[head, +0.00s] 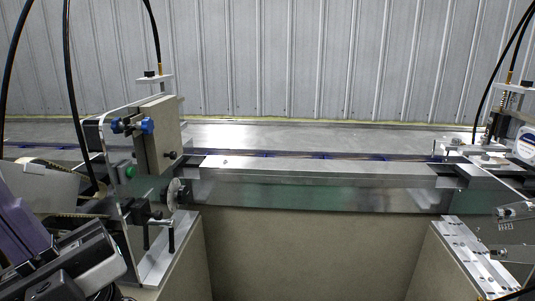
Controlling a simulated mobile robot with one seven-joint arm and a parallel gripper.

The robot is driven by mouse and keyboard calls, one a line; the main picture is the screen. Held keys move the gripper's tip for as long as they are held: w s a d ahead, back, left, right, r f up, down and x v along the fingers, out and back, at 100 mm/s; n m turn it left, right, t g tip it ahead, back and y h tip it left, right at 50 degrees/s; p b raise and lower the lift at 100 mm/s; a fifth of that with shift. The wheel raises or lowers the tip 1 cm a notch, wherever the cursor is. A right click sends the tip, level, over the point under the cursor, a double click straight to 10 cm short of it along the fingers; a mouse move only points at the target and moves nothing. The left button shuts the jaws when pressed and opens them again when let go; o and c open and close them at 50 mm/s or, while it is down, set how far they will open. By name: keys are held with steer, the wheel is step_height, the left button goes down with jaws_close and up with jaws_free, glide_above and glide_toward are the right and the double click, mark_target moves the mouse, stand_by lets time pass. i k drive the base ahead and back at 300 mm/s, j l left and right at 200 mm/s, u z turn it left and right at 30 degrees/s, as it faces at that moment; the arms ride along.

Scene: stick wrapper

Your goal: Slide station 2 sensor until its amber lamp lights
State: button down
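The station on the left has an upright metal plate (111,166) with a beige box (158,138), blue knobs (147,125) and a green button (126,171). A black clamp-like bracket (141,213) sits low on it, beside a round metal disc (173,194). I cannot tell which part is the station 2 sensor, and I see no lit amber lamp. A dark and light grey body (85,262) at the lower left seems to be my gripper, left of the bracket and apart from it in the picture. Its fingertips cannot be made out.
A long metal rail (318,175) runs between the left station and a second station (497,150) at the right edge. A drilled metal plate (470,255) lies at the lower right. Black cables hang at both sides. The middle foreground shows a recessed plain beige panel (310,250).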

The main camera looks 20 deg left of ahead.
mark_target(140, 210)
steer(key=k+l+u, duration=0.2)
steer(key=l+u, duration=0.3)
steer(key=k+l+u, duration=0.25)
steer(key=u, duration=0.2)
steer(key=k+l+u, duration=0.2)
steer(key=k+u, duration=0.15)
steer(key=u, duration=0.15)
